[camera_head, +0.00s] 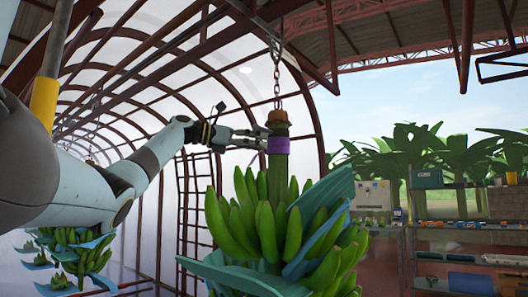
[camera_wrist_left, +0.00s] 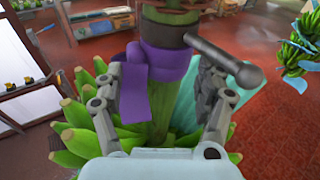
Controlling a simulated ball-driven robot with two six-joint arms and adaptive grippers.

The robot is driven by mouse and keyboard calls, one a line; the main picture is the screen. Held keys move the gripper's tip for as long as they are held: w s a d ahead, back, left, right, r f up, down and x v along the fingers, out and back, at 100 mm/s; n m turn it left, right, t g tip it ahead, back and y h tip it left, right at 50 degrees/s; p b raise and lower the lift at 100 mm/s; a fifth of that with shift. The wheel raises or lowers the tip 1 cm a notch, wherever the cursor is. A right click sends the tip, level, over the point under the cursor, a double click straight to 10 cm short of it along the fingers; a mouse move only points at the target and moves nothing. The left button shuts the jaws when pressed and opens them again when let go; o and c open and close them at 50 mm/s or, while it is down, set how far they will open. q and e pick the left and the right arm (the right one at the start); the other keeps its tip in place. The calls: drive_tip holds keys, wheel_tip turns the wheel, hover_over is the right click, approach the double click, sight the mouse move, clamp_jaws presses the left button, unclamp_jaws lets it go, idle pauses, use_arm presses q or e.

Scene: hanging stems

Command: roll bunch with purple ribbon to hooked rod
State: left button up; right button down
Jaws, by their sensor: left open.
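The banana bunch (camera_head: 268,225) hangs upright from a chain (camera_head: 277,75). A purple ribbon (camera_head: 278,145) wraps its stem just below the brown top. My left gripper (camera_head: 250,138) is open at the left of the stem, at ribbon height. In the left wrist view the purple ribbon (camera_wrist_left: 132,95) and stem (camera_wrist_left: 160,110) show between the two spread fingers of my left gripper (camera_wrist_left: 165,90); whether they touch I cannot tell. A dark round-ended bar (camera_wrist_left: 225,60) crosses in front of the stem top. I cannot identify the hooked rod for certain. My right gripper is out of view.
Blue sheets (camera_head: 325,195) stick out between the banana hands. A grey pole with a yellow sleeve (camera_head: 43,103) stands at the upper left. Other bunches (camera_head: 85,255) hang at the lower left. Shelves with boxes (camera_head: 460,235) stand at the right. Red floor (camera_wrist_left: 270,120) shows in the left wrist view.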

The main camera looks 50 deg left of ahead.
use_arm(q)
drive_tip(key=b+v, duration=0.2)
drive_tip(key=v, duration=0.3)
drive_tip(key=shift+s+d+f, duration=0.1)
idle(0.3)
idle(0.5)
